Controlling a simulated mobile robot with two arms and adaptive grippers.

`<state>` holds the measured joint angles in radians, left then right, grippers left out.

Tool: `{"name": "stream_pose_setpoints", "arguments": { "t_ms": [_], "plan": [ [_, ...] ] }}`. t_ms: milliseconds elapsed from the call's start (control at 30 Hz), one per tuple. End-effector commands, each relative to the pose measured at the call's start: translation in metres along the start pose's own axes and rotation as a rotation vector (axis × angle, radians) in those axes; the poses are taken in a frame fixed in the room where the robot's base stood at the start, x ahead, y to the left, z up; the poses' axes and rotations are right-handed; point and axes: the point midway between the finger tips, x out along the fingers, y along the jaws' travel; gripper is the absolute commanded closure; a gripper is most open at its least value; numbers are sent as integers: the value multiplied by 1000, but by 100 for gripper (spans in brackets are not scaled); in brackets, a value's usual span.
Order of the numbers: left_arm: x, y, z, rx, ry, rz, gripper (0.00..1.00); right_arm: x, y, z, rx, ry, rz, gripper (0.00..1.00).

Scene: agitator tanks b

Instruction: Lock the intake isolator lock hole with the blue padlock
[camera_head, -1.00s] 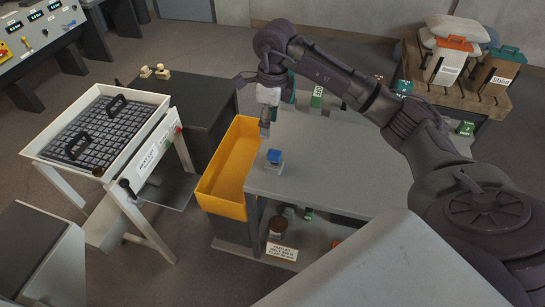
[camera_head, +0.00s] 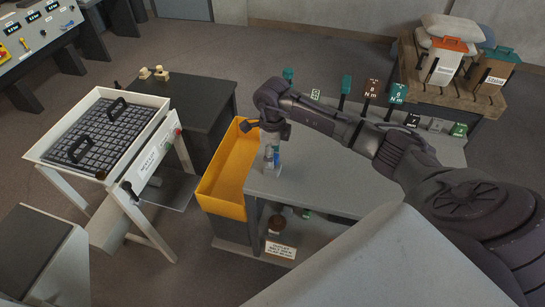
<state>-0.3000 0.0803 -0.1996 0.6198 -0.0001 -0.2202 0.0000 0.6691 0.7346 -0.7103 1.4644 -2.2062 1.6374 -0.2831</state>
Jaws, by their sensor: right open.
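A small blue-topped object (camera_head: 276,160), which looks like the blue padlock, stands near the left end of the grey worktop (camera_head: 320,172). My right arm reaches in from the right. Its gripper (camera_head: 271,150) points down right at this object, with open fingers that partly cover it. Whether the fingers touch it is too small to tell. I cannot make out the intake isolator lock hole. My left gripper is not in view.
A yellow open bin (camera_head: 207,187) adjoins the worktop's left end. A white-framed sieve stand (camera_head: 150,112) is farther left. Several labelled torque tools (camera_head: 372,88) stand along the worktop's back.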

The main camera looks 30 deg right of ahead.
Motion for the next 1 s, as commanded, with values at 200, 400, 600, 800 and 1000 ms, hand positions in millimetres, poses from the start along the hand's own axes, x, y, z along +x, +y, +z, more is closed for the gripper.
{"name": "stream_pose_setpoints", "arguments": {
  "t_ms": [200, 400, 600, 800, 1000],
  "plan": [
    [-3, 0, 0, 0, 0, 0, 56, 13, 0, 0, 0, -1, -1, 42],
    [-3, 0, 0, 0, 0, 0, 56, 13, 0, 0, 0, -1, -1, 48],
    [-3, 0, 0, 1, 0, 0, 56, 13, 0, 0, 0, -1, -1, 82],
    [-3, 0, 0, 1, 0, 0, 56, 13, 0, 0, 0, -2, -1, 100],
    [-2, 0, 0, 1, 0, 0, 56, 12, 0, 0, 0, -2, -1, 100]
  ]
}}
